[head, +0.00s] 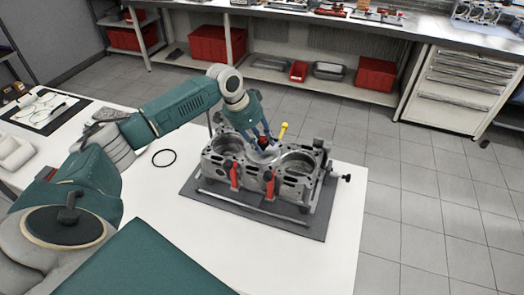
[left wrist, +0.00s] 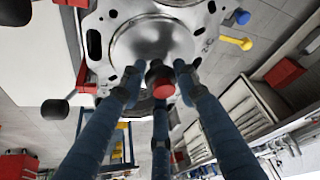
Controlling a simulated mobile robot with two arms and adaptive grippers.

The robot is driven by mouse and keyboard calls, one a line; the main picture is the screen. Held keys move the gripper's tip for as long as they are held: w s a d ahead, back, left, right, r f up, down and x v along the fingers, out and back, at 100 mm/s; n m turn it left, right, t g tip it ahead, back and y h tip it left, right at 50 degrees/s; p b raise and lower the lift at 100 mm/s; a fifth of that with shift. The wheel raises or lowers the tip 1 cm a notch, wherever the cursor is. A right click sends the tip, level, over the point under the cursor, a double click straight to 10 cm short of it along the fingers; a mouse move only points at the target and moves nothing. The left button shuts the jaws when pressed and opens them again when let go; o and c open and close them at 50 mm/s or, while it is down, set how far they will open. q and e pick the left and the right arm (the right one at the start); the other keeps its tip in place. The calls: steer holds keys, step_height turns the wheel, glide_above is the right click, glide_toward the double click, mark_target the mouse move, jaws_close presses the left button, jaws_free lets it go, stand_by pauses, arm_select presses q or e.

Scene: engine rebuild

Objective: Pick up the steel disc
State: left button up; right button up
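The steel disc (left wrist: 152,38) is round and shiny in the left wrist view, lying at the top of the engine block (head: 262,175). In the head view the disc (head: 262,156) is partly hidden by my left gripper (head: 262,142), which reaches down over the block. The gripper's blue fingers are spread apart, and their tips are close to the disc's edge in the left wrist view (left wrist: 158,80). I cannot tell whether they touch it. A black and red knob (left wrist: 161,80) shows between the fingers. My right gripper is not in view.
The block stands on a dark mat (head: 240,210) on a white table (head: 340,235). Red clamps (head: 270,188) and a yellow-headed part (head: 283,128) rise near the gripper. The table's front right is clear.

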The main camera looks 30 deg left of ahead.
arm_select(q)
steer(key=shift+w+r, duration=0.15)
steer(key=shift+r, duration=0.1)
jaws_close()
